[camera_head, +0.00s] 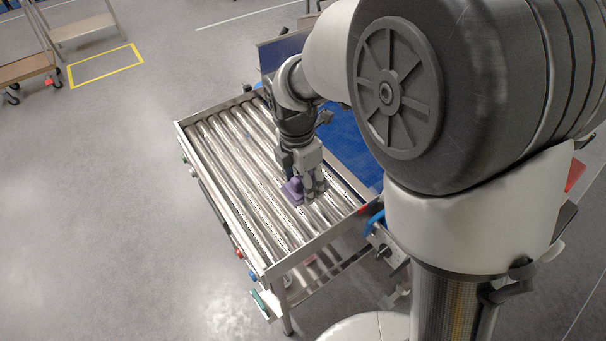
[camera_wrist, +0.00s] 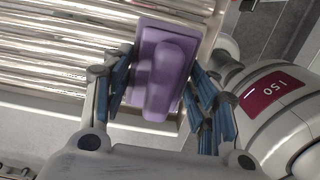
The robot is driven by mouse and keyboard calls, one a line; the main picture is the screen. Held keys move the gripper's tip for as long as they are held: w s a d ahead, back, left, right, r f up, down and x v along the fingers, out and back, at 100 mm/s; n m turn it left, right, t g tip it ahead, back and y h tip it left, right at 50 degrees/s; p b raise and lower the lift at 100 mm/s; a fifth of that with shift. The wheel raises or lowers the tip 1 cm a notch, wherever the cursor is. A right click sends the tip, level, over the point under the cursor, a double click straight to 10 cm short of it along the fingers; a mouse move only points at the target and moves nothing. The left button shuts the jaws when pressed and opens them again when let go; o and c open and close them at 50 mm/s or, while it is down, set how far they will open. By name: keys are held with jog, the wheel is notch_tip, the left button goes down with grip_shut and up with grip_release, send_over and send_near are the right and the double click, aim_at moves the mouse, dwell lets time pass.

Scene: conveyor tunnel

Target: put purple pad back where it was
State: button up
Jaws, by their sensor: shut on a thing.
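The purple pad (camera_head: 292,191) is at my gripper's fingertips, over the metal rollers in the head view. In the wrist view the purple pad (camera_wrist: 162,68) shows as a block with a raised rounded grip, between the blue-lined fingers. My gripper (camera_head: 305,193) points down over the right part of the roller bed; in the wrist view my gripper (camera_wrist: 160,90) is shut on the pad. Whether the pad's underside touches the rollers cannot be told.
The roller conveyor (camera_head: 222,213) has a metal frame, and its rollers to the left of my gripper are bare. A blue surface (camera_head: 352,147) lies along its right side. Small coloured parts sit on the frame's left edge. A yellow floor outline (camera_head: 105,65) and carts stand far back left.

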aim_at(305, 213)
notch_tip(305, 213, down, 11)
jog(key=shift+r+b, duration=0.1)
jog(key=shift+b, duration=0.95)
jog(key=o, duration=1.4)
jog(key=shift+r, duration=0.1)
jog(key=r+p, duration=0.1)
jog(key=r, duration=0.7)
jog(key=a+r+p, duration=0.1)
jog(key=r, duration=0.3)
jog(key=shift+s+p, duration=0.25)
jog(key=shift+p, duration=0.1)
jog(key=shift+d, duration=0.1)
